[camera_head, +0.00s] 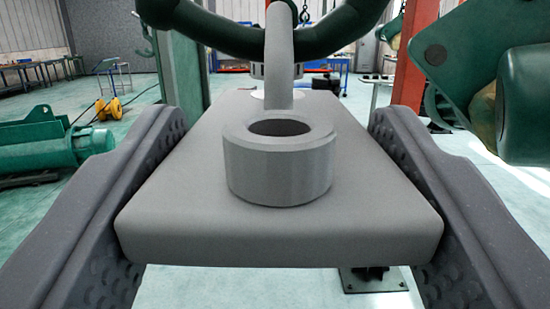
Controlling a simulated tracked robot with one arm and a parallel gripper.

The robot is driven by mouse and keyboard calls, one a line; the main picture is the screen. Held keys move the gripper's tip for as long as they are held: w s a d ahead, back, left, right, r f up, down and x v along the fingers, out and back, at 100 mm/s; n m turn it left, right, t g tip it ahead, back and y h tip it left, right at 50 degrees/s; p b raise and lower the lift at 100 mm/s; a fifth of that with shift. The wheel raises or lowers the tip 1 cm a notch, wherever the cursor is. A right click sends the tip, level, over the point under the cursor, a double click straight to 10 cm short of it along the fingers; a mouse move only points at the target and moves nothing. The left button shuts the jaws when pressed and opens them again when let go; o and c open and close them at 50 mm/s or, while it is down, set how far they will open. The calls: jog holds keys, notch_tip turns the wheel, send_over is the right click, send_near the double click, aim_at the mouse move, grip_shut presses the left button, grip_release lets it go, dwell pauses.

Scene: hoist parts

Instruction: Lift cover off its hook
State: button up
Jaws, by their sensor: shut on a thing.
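The cover (190,205) is a thick flat grey plate with a raised round collar (279,165) around a hole near its front edge. My gripper (279,190) is shut on the cover, with one dark grey finger against its left side and one against its right side. A grey curved hook or loop (279,55) rises from the far part of the cover, in front of a thick dark green curved bar (235,35). I cannot tell whether the cover rests on the hook or hangs free of it.
A green motor-like machine (55,143) lies on the floor at the left. A large green machine part (480,70) stands close at the upper right. A red post (414,55) rises behind it. Tables (25,66) stand far back. The floor at the left is partly clear.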

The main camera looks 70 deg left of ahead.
jog(key=shift+r+m+p, duration=0.3)
jog(key=shift+p, duration=0.45)
jog(key=shift+s+a+r+m+t+p, duration=0.1)
jog(key=shift+s+r+m+t+p, duration=0.35)
jog(key=shift+p, duration=0.8)
jog(key=shift+s+a+r+m+h+p, duration=0.1)
jog(key=shift+s+a+m+h+p, duration=0.15)
jog(key=shift+s+m+p, duration=0.6)
jog(key=shift+s+a+r+m+h+p, duration=0.15)
jog(key=shift+m+p, duration=0.35)
jog(key=shift+p, duration=0.8)
jog(key=shift+s+a, duration=0.1)
jog(key=shift+s+a+r+p, duration=0.15)
jog(key=shift+s+r+p, duration=0.15)
jog(key=shift+s+p, duration=0.15)
jog(key=shift+s, duration=0.15)
jog(key=shift+s+a+r+n+b, duration=0.15)
jog(key=shift+s+a+n+b, duration=0.1)
jog(key=shift+s, duration=0.2)
jog(key=shift+s+a+r+n+b, duration=0.1)
jog(key=shift+s+r+n+b, duration=0.1)
jog(key=shift+s, duration=0.25)
jog(key=shift+f, duration=0.1)
